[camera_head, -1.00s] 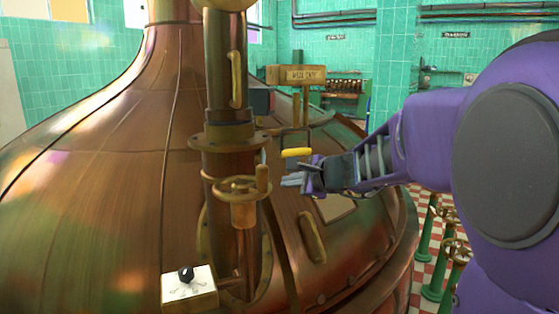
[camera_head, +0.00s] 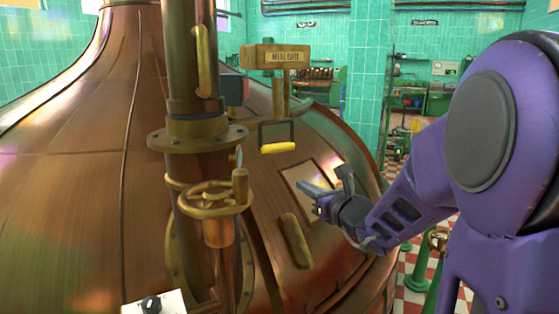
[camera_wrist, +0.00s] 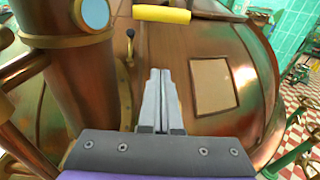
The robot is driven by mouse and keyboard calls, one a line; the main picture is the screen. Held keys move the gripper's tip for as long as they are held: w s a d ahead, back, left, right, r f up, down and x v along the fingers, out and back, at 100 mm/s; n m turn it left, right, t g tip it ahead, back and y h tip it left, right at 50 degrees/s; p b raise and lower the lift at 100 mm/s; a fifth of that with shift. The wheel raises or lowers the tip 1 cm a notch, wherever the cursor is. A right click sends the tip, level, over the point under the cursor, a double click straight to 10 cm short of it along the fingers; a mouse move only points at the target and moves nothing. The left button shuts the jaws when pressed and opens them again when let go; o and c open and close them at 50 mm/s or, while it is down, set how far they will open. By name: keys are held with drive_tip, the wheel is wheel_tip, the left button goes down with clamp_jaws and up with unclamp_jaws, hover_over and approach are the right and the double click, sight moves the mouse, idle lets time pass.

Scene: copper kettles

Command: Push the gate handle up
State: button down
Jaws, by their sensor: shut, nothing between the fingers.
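The gate handle (camera_head: 277,148) is a yellow bar on a dark U-shaped bracket, hanging below a wooden box labelled "MEAL GATE" (camera_head: 278,57). In the wrist view the yellow bar (camera_wrist: 161,14) is at the top edge, beyond the fingertips. My gripper (camera_head: 312,188) is below and to the right of the handle in the head view, apart from it. Its fingers (camera_wrist: 160,78) are together and empty, pointing toward the handle's side of the kettle.
The large copper kettle (camera_head: 75,190) fills the left and middle. A thick vertical pipe (camera_head: 190,70) with a brass handwheel (camera_head: 209,198) stands left of the handle. A pale panel (camera_head: 305,178) lies behind my gripper. A white box with a black knob (camera_head: 152,304) is at the bottom.

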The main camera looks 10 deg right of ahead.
drive_tip(key=shift+s, duration=0.1)
drive_tip(key=w+a+r, duration=0.1)
drive_tip(key=w, duration=0.4)
drive_tip(key=w+a+r+p, duration=0.1)
drive_tip(key=w+a+r, duration=0.1)
drive_tip(key=w, duration=0.3)
drive_tip(key=shift+w+a, duration=0.25)
drive_tip(key=shift+w, duration=0.1)
drive_tip(key=shift+r, duration=0.1)
